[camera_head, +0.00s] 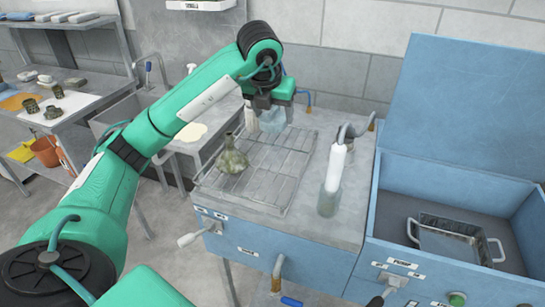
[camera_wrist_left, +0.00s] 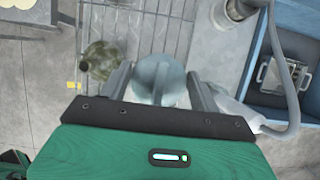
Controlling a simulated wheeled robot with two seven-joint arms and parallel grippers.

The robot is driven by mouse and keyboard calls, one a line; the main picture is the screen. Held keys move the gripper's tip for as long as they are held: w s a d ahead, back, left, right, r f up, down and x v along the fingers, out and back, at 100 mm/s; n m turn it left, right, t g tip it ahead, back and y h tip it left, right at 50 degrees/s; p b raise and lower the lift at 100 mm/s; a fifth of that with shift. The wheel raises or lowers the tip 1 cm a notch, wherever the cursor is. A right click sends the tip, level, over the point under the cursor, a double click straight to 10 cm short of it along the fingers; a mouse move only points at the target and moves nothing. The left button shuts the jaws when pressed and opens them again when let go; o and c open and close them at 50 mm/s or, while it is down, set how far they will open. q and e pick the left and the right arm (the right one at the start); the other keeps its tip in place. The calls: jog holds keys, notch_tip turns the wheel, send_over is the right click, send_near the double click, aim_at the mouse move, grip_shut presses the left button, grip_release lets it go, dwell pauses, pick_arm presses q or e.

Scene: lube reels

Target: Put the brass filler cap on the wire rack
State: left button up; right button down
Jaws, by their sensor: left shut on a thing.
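My left gripper (camera_head: 272,103) is above the far right part of the wire rack (camera_head: 285,165). It is shut on a pale blue-grey rounded piece (camera_head: 272,120), which also shows between the fingers in the left wrist view (camera_wrist_left: 160,80). That piece does not look brass, and I cannot tell if it touches the rack. An olive-brown funnel-shaped piece (camera_head: 232,160) stands on the rack's left part. I cannot make out a clear brass filler cap. Several small brownish parts (camera_head: 53,113) sit on a white sheet on the left bench. My right gripper is out of view.
A clear cylinder with a white nozzle and grey hose (camera_head: 331,190) stands right of the rack. A blue open box (camera_head: 450,190) holds a metal tray (camera_head: 450,243). A sink (camera_head: 115,115) and an orange bucket (camera_head: 45,150) are at left. The rack's near right part is bare.

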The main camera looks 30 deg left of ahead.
pick_arm(q)
notch_tip(320, 180, down, 10)
jog(key=shift+w+f+p, duration=0.1)
jog(key=shift+f+p, duration=0.05)
jog(key=shift+p, duration=0.35)
jog(key=shift+f, duration=0.45)
notch_tip(320, 180, down, 3)
jog(key=shift+f+p, duration=0.1)
jog(key=shift+p, duration=0.2)
jog(key=shift+f, duration=0.2)
jog(key=o, duration=1.1)
jog(key=shift+o, duration=1)
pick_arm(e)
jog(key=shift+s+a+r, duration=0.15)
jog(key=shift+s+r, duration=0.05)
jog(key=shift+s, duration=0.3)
